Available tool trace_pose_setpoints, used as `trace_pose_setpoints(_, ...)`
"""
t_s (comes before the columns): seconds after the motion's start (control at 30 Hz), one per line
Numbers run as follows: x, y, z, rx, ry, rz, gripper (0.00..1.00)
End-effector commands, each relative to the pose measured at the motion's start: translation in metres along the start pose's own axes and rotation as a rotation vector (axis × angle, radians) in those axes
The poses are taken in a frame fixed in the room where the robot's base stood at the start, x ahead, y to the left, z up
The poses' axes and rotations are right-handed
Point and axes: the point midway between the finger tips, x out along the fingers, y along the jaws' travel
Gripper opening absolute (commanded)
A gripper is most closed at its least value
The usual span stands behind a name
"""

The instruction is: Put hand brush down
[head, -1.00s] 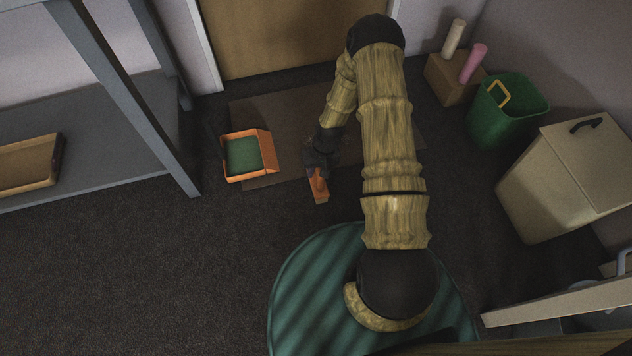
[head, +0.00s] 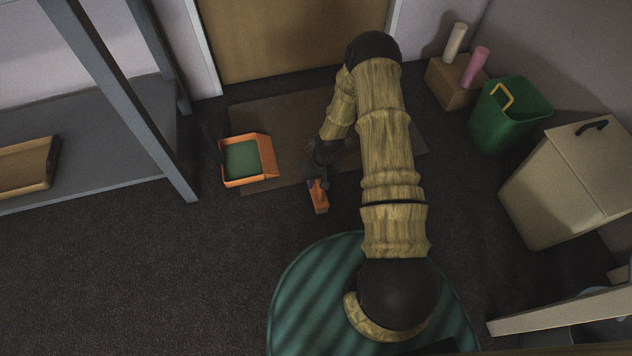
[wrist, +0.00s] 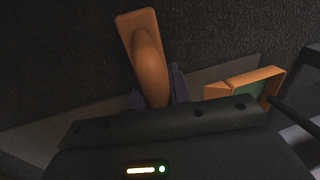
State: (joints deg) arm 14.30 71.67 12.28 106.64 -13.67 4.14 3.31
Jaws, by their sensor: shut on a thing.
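The hand brush (head: 319,200) is orange and shows below my gripper (head: 317,180) in the head view, over the dark carpet near the mat's front edge. My gripper is shut on it. In the wrist view the orange brush (wrist: 148,62) sticks out past the dark fingers (wrist: 155,90), its far end toward the top. The bristles are hidden, and I cannot tell whether the brush touches the floor.
An orange dustpan (head: 262,172) with a green inside lies left of the brush on the brown mat (head: 285,115). A grey shelf (head: 110,160) stands at left. A green bucket (head: 498,130) and a beige bin (head: 540,205) stand at right. Carpet at lower left is clear.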

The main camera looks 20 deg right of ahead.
Motion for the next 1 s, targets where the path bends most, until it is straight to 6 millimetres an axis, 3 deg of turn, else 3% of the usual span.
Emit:
trace_pose_setpoints(0.13,0.003,0.0,0.0,0.0,0.0,0.0,0.0)
trace_pose_setpoints(0.17,0.003,0.001,0.0,0.0,0.0,0.0,0.25)
trace_pose_setpoints(0.23,0.003,0.001,0.0,0.0,0.0,0.0,0.39)
trace_pose_setpoints(0.27,0.003,0.001,0.0,0.0,0.0,0.0,0.41)
trace_pose_setpoints(0.67,-0.005,0.0,0.0,0.0,0.0,0.0,0.41)
trace_pose_setpoints(1.0,-0.055,-0.001,0.0,0.001,0.002,0.0,0.41)
